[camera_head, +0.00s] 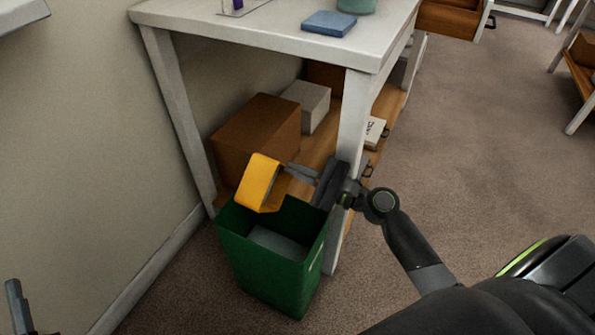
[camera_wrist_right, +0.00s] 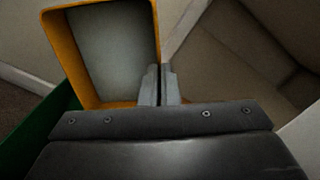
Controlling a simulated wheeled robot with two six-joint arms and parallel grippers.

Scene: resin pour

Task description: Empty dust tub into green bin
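The dust tub is a yellow-orange open box (camera_head: 261,183), tilted on its side above the green bin (camera_head: 262,262). My right gripper (camera_head: 290,172) is shut on the tub's edge, coming from the right. In the right wrist view the tub (camera_wrist_right: 62,45) shows its grey inside, and the gripper's fingers (camera_wrist_right: 158,85) are together at its rim. The green bin stands on the carpet and has a greyish surface inside; a green edge also shows in the right wrist view (camera_wrist_right: 45,128). My left gripper (camera_head: 18,305) shows only partly at the lower left, away from the bin.
A white table (camera_head: 270,32) stands behind the bin, its front leg (camera_head: 350,130) close to my right gripper. Its lower shelf holds a brown box (camera_head: 255,135) and a pale box (camera_head: 307,105). A blue block (camera_head: 329,23) lies on top. Carpet to the right is open.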

